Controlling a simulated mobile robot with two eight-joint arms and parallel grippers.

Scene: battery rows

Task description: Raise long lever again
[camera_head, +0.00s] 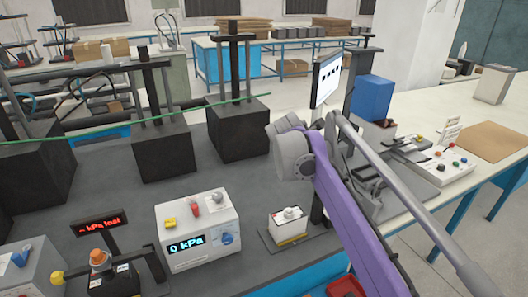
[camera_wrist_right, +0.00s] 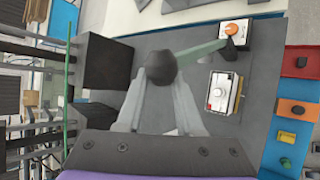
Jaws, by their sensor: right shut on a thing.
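In the right wrist view, the long lever (camera_wrist_right: 201,51) is a grey-green bar with a dark round knob (camera_wrist_right: 161,66) at its left end. Its other end reaches a dark block near a white unit with an orange knob (camera_wrist_right: 232,29). My right gripper (camera_wrist_right: 162,82) has its two grey fingers drawn together at the round knob, shut on it. The fingertips are partly hidden by the knob. In the head view my purple and white right arm crosses the right half, and neither its gripper nor the lever can be made out. My left gripper is not in view.
A white box with a round knob (camera_head: 289,221) stands on the dark bench, left of my arm. A "0 kPa" box (camera_head: 198,232) and a red "kPa" display (camera_head: 101,224) stand farther left. Black blocks with posts (camera_head: 239,130) stand behind. Coloured bins (camera_wrist_right: 298,108) line the bench edge.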

